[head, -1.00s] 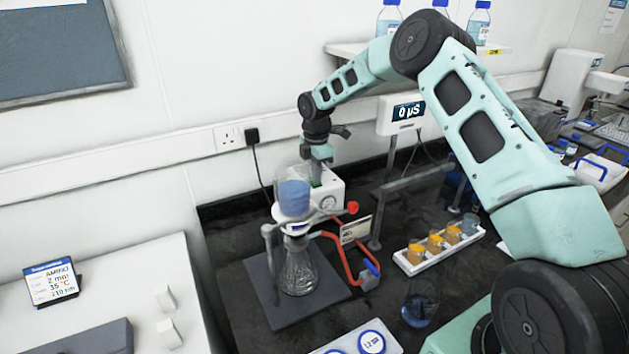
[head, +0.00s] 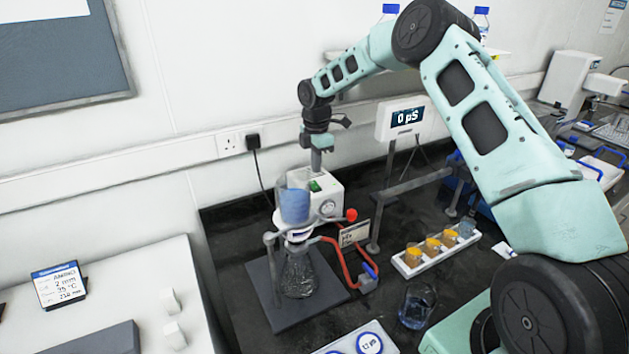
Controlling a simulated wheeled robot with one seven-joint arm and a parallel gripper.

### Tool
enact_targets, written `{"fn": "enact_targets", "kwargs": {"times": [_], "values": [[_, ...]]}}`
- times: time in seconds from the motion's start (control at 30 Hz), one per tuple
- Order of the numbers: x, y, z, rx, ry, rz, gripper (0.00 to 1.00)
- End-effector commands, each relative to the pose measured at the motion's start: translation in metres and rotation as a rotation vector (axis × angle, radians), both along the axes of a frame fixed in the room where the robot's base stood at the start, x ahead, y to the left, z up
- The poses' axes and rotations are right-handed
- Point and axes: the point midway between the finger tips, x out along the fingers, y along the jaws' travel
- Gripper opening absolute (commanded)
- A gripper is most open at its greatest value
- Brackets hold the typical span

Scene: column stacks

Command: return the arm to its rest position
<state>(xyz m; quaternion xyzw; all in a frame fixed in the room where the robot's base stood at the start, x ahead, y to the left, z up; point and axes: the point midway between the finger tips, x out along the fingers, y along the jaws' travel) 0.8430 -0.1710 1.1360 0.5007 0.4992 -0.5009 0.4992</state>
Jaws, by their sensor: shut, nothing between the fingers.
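My gripper (head: 316,160) is at the end of my arm, pointing down, in the head view. It is shut with nothing in it. It appears above or behind the glass filter funnel (head: 293,204) with blue liquid, close to the white pump box (head: 325,190). I cannot tell the exact gap to either. The arm reaches across the bench from the right, bent high at the elbow.
A clear flask (head: 297,272) stands under the funnel on a dark base plate. A red hose (head: 343,262) runs beside it. A white rack (head: 440,256) of amber vials, a beaker (head: 417,306) and a conductivity display (head: 404,117) stand to the right. Bottles sit on the back shelf.

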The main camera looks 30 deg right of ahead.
Motion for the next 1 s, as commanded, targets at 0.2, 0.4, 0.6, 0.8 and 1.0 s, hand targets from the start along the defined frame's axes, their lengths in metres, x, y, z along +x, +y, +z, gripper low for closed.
{"fn": "enact_targets", "kwargs": {"times": [0.2, 0.4, 0.6, 0.8, 1.0], "values": [[0.000, 0.000, 0.017, 0.000, 0.000, -0.001, 0.00], [0.000, 0.000, 0.016, 0.000, 0.000, -0.001, 0.00], [0.000, 0.000, 0.016, 0.000, 0.000, 0.000, 0.00], [-0.006, 0.006, 0.023, -0.004, -0.006, -0.028, 0.00], [-0.053, 0.035, 0.057, -0.019, -0.040, -0.249, 0.00]]}}
